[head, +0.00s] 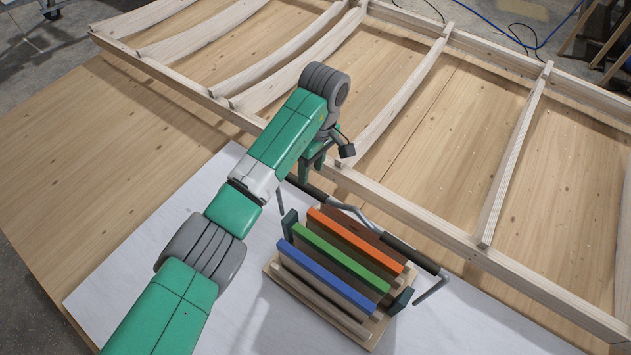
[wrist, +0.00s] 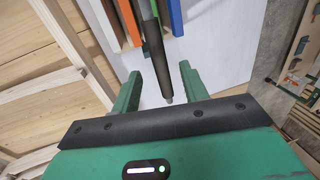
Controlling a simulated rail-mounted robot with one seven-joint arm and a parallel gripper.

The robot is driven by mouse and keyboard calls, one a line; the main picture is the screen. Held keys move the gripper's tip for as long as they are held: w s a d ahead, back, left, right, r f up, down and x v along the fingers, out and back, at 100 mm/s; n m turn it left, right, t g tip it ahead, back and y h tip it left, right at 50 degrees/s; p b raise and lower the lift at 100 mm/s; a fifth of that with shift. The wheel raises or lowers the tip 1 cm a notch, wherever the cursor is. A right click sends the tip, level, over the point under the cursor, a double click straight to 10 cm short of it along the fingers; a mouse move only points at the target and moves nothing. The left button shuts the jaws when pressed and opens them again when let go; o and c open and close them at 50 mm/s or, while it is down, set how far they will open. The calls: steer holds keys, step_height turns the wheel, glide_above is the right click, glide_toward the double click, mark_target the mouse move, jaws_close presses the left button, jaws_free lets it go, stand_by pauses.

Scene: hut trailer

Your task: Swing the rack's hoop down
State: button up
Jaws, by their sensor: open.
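The rack is a wooden base (head: 368,341) with blue, green and orange-topped boards standing in it between dark green end pieces. Its hoop (head: 412,254) is a grey metal bar with black sleeves and a kinked middle, raised along the rack's far side, with bent legs at both ends. My gripper (head: 313,168) is above the hoop's left end, pointing down and partly hidden by my wrist. In the wrist view my gripper (wrist: 160,74) is open, and the hoop's black sleeve (wrist: 157,60) appears between the two fingers. I cannot tell whether either finger touches it.
The rack stands on a white sheet (head: 150,250) over a wooden table. A timber frame (head: 395,207) with curved ribs lies just beyond the rack, its near rail close to the hoop. The sheet is clear to the right front. Cables lie on the floor at the back.

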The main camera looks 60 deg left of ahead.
mark_target(310, 186)
steer(key=f, duration=0.4)
steer(key=s+f, duration=0.1)
steer(key=f, duration=0.1)
steer(key=shift+d, duration=0.25)
jaws_close()
steer(key=shift+w, duration=0.1)
